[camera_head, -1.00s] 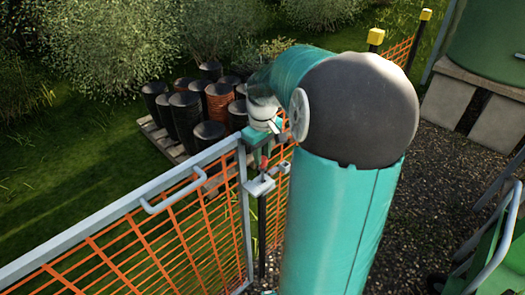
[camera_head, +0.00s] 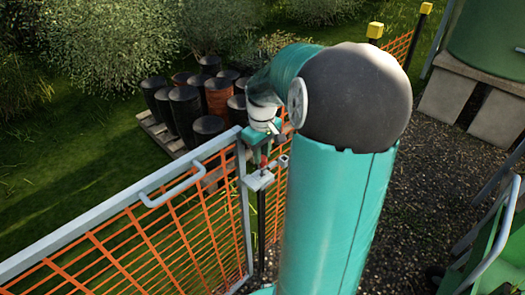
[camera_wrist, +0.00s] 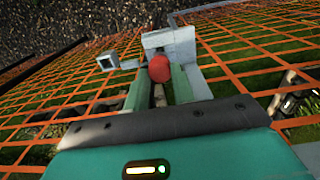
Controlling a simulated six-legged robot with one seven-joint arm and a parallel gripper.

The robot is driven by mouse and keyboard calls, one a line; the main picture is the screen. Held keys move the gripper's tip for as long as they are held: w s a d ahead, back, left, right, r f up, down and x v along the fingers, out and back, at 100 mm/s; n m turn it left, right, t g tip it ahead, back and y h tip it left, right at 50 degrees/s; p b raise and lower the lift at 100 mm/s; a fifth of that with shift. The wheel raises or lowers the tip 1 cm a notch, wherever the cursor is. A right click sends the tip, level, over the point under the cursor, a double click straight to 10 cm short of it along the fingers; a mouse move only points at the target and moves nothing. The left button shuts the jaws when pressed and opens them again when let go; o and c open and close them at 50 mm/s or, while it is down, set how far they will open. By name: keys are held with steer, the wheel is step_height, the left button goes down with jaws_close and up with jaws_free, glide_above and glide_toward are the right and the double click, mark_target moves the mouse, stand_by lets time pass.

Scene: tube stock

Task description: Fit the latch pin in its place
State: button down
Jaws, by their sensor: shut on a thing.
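The latch pin with a red head (camera_wrist: 159,69) is between the two green fingers of my gripper (camera_wrist: 160,80) in the wrist view. My gripper is shut on it. In the head view my gripper (camera_head: 261,149) hangs over the gate's post end, and a bit of the red pin (camera_head: 264,161) shows below it. The grey latch block (camera_head: 258,181) is just under the pin; it also shows in the wrist view (camera_wrist: 172,44), right past the red head. The pin's lower end and the hole are hidden, so I cannot tell whether the pin is inside.
The gate with its grey top rail (camera_head: 120,207) and orange mesh (camera_head: 180,240) runs to the lower left. A small square bracket (camera_wrist: 107,61) sits beside the latch block. Dark barrels (camera_head: 186,115) stand on a pallet behind. Gravel (camera_head: 430,170) lies to the right.

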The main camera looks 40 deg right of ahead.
steer(key=shift+w+a+f, duration=0.1)
steer(key=shift+w+f, duration=0.05)
steer(key=shift+f, duration=1.65)
steer(key=c, duration=1.1)
jaws_free()
steer(key=shift+r, duration=0.1)
